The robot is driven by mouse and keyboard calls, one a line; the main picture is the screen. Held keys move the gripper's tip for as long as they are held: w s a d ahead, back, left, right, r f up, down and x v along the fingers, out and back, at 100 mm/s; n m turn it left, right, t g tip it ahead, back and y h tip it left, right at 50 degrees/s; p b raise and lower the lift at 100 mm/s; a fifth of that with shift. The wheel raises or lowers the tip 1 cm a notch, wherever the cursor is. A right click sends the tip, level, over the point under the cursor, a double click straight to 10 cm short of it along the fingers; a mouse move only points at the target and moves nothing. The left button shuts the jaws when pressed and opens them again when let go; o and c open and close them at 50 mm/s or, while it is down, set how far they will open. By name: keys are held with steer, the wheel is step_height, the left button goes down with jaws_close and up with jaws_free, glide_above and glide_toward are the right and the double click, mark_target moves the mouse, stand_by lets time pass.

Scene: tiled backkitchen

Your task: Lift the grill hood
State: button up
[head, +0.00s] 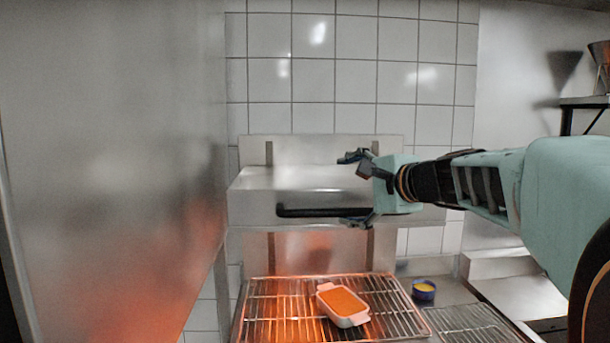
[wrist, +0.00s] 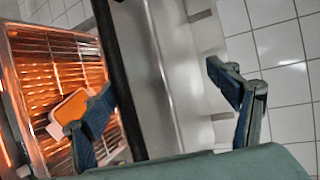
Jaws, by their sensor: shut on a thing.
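The grill hood (head: 262,206) is a steel box against the tiled wall, raised above the glowing grill rack (head: 268,308). Its black bar handle (head: 305,212) runs along the front; the right end is hidden by my gripper. My gripper (head: 350,188) comes from the right at the handle, shut on it. In the wrist view, the dark handle (wrist: 118,75) passes between the fingers of my gripper (wrist: 155,95), close against the left finger. The fingers look wide apart there, and the exact contact is hard to see. The hood's steel face (wrist: 170,75) shows beyond.
A white dish with orange food (head: 342,304) sits on the rack. A small blue bowl (head: 424,290) stands right of it, near a second wire rack (head: 472,325). A tall steel panel (head: 110,150) closes the left side. A shelf (head: 585,101) is at right.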

steer(key=s+r, duration=0.1)
steer(key=d+r, duration=0.1)
steer(key=shift+s+r, duration=0.3)
steer(key=shift+s, duration=0.05)
steer(key=shift+c, duration=1)
steer(key=shift+s+d+r+t+b, duration=0.15)
steer(key=shift+s+d+r+b, duration=0.1)
steer(key=shift+s, duration=0.35)
steer(key=shift+s+d+r+t+b, duration=0.1)
steer(key=shift+s+r+t, duration=0.1)
steer(key=shift+s, duration=0.4)
steer(key=c, duration=0.6)
steer(key=shift+f+b+v, duration=0.2)
steer(key=shift+b+v, duration=0.15)
steer(key=shift+v, duration=1.7)
steer(key=shift+f+b+v, duration=0.25)
steer(key=shift+b+v, duration=0.05)
steer(key=shift+v, duration=1.75)
steer(key=shift+c, duration=0.2)
steer(key=shift+s+a, duration=0.15)
steer(key=shift+a, duration=0.05)
